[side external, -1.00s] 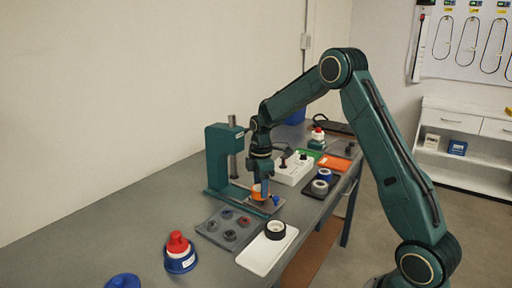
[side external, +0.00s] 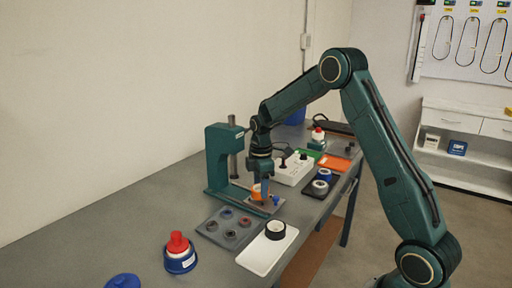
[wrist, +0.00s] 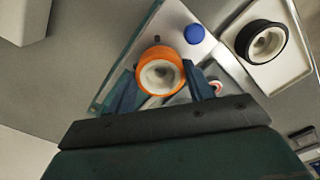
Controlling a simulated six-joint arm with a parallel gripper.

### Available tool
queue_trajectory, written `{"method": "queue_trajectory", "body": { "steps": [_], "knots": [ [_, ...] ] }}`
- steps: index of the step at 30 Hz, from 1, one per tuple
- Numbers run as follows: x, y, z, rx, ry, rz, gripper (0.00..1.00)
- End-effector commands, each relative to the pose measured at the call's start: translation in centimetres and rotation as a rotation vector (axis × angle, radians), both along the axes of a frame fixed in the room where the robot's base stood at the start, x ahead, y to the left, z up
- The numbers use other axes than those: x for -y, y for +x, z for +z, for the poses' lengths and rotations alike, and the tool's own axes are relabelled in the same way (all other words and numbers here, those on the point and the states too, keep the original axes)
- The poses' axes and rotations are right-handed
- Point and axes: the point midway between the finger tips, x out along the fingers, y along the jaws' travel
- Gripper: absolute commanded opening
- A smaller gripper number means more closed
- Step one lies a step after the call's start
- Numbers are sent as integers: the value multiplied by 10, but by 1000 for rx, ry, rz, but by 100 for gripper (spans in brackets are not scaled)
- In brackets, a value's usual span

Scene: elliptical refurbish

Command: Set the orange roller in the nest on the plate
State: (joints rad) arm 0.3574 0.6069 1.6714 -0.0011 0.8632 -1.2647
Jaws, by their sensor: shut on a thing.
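The orange roller (wrist: 161,70), an orange ring with a white hollow core, sits between the two fingers of my gripper (wrist: 163,88) in the wrist view. My gripper is shut on it. In the side view the roller (side external: 257,191) is at or just above the plate (side external: 263,203), beside the green press frame; I cannot tell whether it touches. The metal plate (wrist: 172,28) carries a blue knob (wrist: 194,34). The nest is not clearly visible; the roller and fingers cover that part of the plate.
A black-rimmed white roller (wrist: 262,42) lies on a white tray (side external: 262,254). A grey tray (side external: 214,237) with several rings is in front of the plate. The green press (side external: 218,160) stands close behind my gripper. A white box (side external: 292,171) is beyond it.

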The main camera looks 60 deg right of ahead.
Motion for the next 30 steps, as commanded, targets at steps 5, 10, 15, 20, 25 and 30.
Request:
{"method": "queue_trajectory", "body": {
  "steps": [5,10,15,20,25,30],
  "knots": [
    [0,0,-1,0,0,0,29],
    [0,0,-3,0,0,0,29],
    [0,0,-6,0,0,0,29],
    [0,0,-8,0,0,0,29],
    [0,0,-11,-1,1,0,29],
    [0,0,-12,-1,1,0,60]
  ]
}}
